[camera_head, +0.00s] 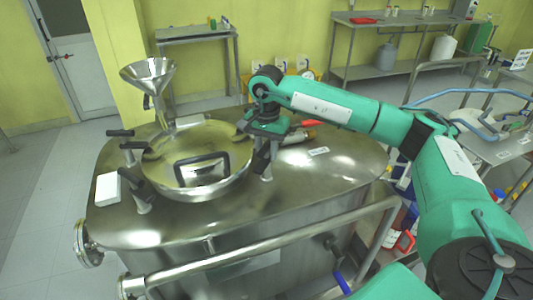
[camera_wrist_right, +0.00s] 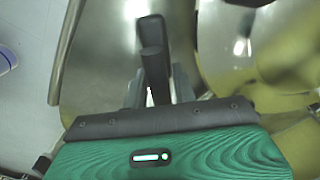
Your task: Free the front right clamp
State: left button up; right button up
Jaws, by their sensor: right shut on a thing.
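My right gripper (camera_head: 265,140) reaches down over the right side of the reactor's round hatch (camera_head: 205,189). It is shut on the black handle of the front right clamp (camera_head: 261,163), which stands at the hatch rim above a metal post. In the right wrist view the black handle (camera_wrist_right: 151,38) sticks out between the fingers of my gripper (camera_wrist_right: 155,88). The fingers partly hide the clamp, and I cannot tell whether it still grips the rim. Another black-handled clamp (camera_head: 138,189) stands at the front left of the hatch. My left gripper is not in view.
The steel reactor top (camera_head: 335,165) carries a funnel (camera_head: 150,75), a white box (camera_head: 108,189) and further black-handled clamps on the left. A red-handled valve (camera_head: 300,130) lies right of my gripper. A rail (camera_head: 260,243) runs along the front.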

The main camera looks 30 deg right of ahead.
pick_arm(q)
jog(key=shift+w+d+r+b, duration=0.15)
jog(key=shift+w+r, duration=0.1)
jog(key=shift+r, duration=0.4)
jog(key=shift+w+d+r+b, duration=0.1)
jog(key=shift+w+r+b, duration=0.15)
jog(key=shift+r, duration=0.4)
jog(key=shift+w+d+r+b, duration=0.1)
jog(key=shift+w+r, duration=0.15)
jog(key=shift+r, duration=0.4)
pick_arm(e)
jog(key=shift+o, duration=0.2)
jog(key=shift+n, duration=1.5)
jog(key=o, duration=0.8)
jog(key=shift+c, duration=0.2)
jog(key=shift+r, duration=0.1)
